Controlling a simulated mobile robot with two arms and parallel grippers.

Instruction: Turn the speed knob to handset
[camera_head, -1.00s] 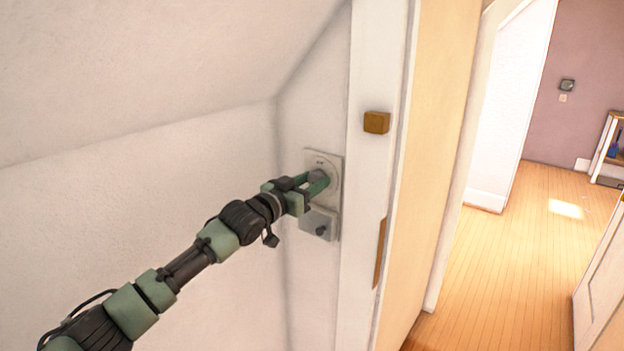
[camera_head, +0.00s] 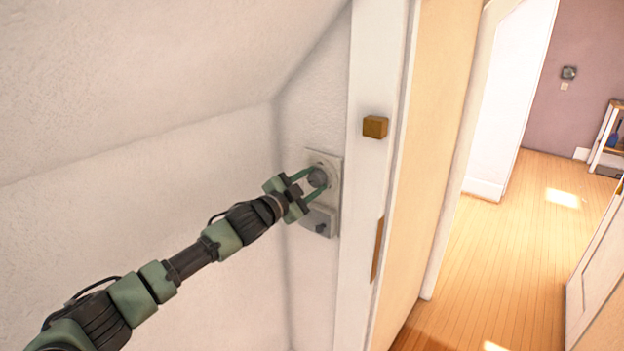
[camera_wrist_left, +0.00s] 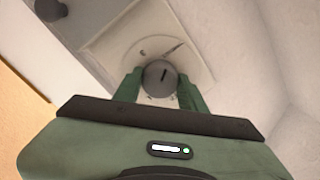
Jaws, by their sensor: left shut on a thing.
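The speed knob (camera_head: 318,178) is a round grey knob on a pale square plate (camera_head: 333,164) on the narrow wall beside the door frame. In the left wrist view the knob (camera_wrist_left: 160,78) shows a dark line on its face, and markings on the round dial around it are too small to read. My left gripper (camera_head: 317,181) has one green finger on each side of the knob and is shut on it. The fingers also show in the left wrist view (camera_wrist_left: 158,88). My right gripper is not in view.
A second plate with a small dark knob (camera_head: 321,228) sits just below the first; this dark knob (camera_wrist_left: 50,9) is at the wrist view's upper left. A white door frame (camera_head: 368,90) with a wooden block (camera_head: 375,127) stands close right. A sloped ceiling (camera_head: 150,70) hangs on the left.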

